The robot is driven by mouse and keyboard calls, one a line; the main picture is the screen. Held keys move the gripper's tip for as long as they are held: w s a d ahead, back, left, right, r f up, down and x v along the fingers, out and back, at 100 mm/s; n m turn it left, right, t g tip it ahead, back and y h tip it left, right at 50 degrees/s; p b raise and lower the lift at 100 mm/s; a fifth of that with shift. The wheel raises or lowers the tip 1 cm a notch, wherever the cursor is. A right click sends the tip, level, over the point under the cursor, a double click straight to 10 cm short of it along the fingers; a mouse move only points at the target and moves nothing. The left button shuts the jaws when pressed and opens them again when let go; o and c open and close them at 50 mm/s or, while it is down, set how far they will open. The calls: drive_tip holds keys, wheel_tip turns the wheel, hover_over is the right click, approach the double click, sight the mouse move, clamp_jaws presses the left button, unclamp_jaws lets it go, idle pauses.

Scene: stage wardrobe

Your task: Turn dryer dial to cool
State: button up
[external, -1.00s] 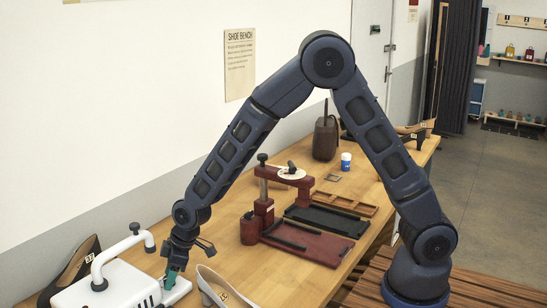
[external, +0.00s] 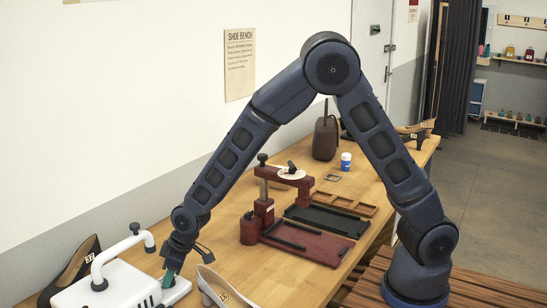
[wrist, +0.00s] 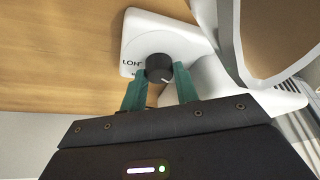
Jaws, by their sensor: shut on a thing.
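The white dryer (external: 120,287) stands at the near left end of the bench, with a curved tube on top. Part of a printed label, seemingly "LO" and "H", shows left of the knob; the rest is hidden or too small to read. My gripper (wrist: 158,82) has its teal fingers on either side of the knob and is shut on it. In the external view, my gripper (external: 168,280) is low over the dryer's front corner, and the knob is hidden.
A pale shoe (external: 215,285) stands close to the right of my gripper. A dark shoe (external: 80,262) is behind the dryer. A red press (external: 262,215) with a tray stands farther along the bench. Bare wood lies between the press and the dryer.

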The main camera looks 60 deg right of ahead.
drive_tip(key=m, duration=0.2)
drive_tip(key=m+h, duration=0.1)
drive_tip(key=m, duration=0.1)
drive_tip(key=shift+s+a+t+h, duration=0.1)
drive_tip(key=shift+a+t+h, duration=0.1)
drive_tip(key=shift+t+h, duration=0.1)
drive_tip(key=shift+m+h, duration=0.5)
drive_tip(key=shift+m, duration=1.1)
drive_tip(key=o, duration=1)
drive_tip(key=shift+c, duration=0.2)
drive_tip(key=shift+r, duration=0.1)
drive_tip(key=v, duration=1)
drive_tip(key=shift+r, duration=0.3)
